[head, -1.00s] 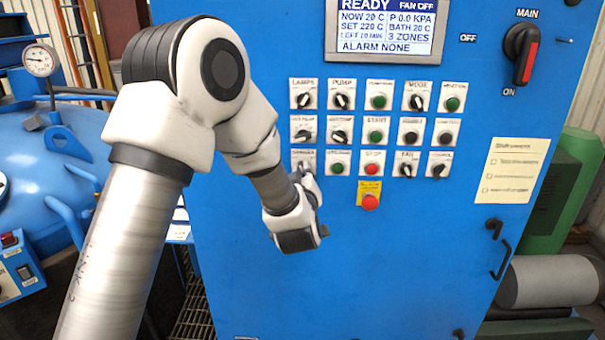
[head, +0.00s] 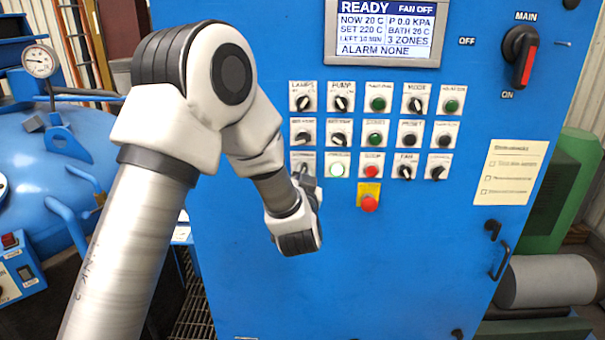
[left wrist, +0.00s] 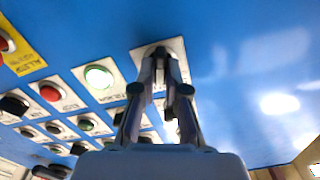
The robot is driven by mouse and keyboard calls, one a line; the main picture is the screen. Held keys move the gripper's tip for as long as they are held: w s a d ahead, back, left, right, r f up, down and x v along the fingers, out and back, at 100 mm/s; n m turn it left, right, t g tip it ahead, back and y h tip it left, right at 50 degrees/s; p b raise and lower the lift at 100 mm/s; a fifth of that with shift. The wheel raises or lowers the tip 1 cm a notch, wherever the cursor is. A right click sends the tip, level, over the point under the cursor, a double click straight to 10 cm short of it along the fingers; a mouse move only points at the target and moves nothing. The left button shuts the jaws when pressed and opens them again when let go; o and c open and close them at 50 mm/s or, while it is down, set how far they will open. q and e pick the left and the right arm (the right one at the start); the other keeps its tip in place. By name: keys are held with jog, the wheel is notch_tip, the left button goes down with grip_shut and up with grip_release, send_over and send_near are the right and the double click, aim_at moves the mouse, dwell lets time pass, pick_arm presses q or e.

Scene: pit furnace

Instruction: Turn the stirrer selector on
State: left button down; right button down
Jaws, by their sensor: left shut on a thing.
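The stirrer selector (head: 298,157) is at the left end of the bottom row on the blue panel. Its label is too blurred to read surely, and my gripper partly hides it. In the left wrist view its pale plate (left wrist: 139,57) shows around the fingers. My left gripper (head: 304,177) is at this selector, with its fingers (left wrist: 161,68) shut on the knob. The knob is mostly hidden between the fingertips, so its exact angle cannot be told. The button (head: 337,169) just right of it glows pale green. My right gripper is not in view.
Close by are a red button (head: 372,171), the fan selector (head: 405,171) and a red emergency button (head: 369,203) on yellow. A display (head: 387,30) reads READY, FAN OFF, ALARM NONE. The panel below the controls is clear apart from a handle (head: 501,260) at right.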

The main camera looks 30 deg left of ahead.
pick_arm(q)
jog(key=shift+r+m, duration=0.2)
jog(key=shift+m, duration=0.8)
jog(key=c, duration=1.2)
grip_release()
jog(key=shift+w+d+f, duration=0.1)
jog(key=v, duration=1.2)
